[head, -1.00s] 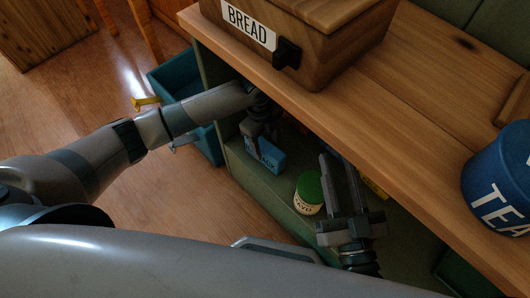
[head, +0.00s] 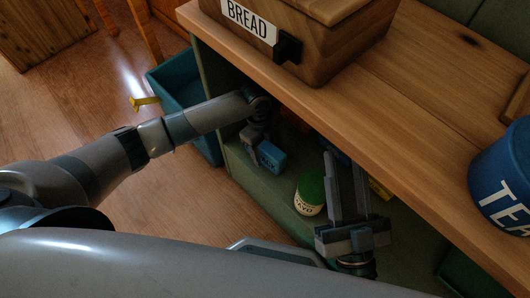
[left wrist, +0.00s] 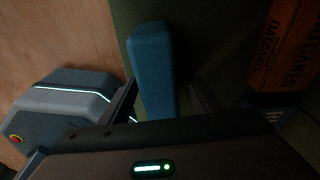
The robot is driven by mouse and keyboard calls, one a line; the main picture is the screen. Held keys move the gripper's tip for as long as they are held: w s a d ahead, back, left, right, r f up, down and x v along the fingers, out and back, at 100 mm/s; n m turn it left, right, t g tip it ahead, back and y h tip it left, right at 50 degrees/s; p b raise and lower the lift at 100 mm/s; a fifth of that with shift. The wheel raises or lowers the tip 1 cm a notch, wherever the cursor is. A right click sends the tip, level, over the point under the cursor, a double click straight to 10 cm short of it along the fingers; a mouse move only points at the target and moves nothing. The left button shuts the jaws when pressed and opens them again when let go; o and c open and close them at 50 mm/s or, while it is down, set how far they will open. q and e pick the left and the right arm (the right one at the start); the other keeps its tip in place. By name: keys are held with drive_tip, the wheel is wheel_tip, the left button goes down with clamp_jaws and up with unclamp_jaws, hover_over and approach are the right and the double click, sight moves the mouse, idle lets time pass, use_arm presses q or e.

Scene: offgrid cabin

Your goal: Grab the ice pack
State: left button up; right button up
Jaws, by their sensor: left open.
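The blue ice pack (head: 271,156) stands on the green shelf under the counter in the head view. My left gripper (head: 252,146) reaches down at its left end and partly hides it. In the left wrist view the ice pack (left wrist: 153,70) shows as a tall blue block between the two open fingers, nearer the left finger. I see a gap to the right finger; contact on the left cannot be told. My right gripper (head: 345,170) is open, with its two fingers apart, right of the green-lidded jar, and nothing shows between them.
A green-lidded jar (head: 310,194) stands on the shelf between my grippers. The wooden counter (head: 400,110) overhangs the shelf, carrying a bread box (head: 310,35) and a blue tea tin (head: 505,175). An orange box (left wrist: 287,45) stands right of the pack. A teal bin (head: 170,78) is left.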

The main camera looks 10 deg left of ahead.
sight(268, 146)
use_arm(q)
drive_tip(key=shift+d+f, duration=0.1)
drive_tip(key=shift+f, duration=0.55)
use_arm(e)
drive_tip(key=shift+s+d+r+t, duration=0.1)
drive_tip(key=shift+s+r+t, duration=0.4)
drive_tip(key=shift+r, duration=0.15)
use_arm(q)
clamp_jaws()
drive_tip(key=shift+r, duration=0.2)
use_arm(e)
drive_tip(key=shift+w+f, duration=0.1)
drive_tip(key=shift+w, duration=0.05)
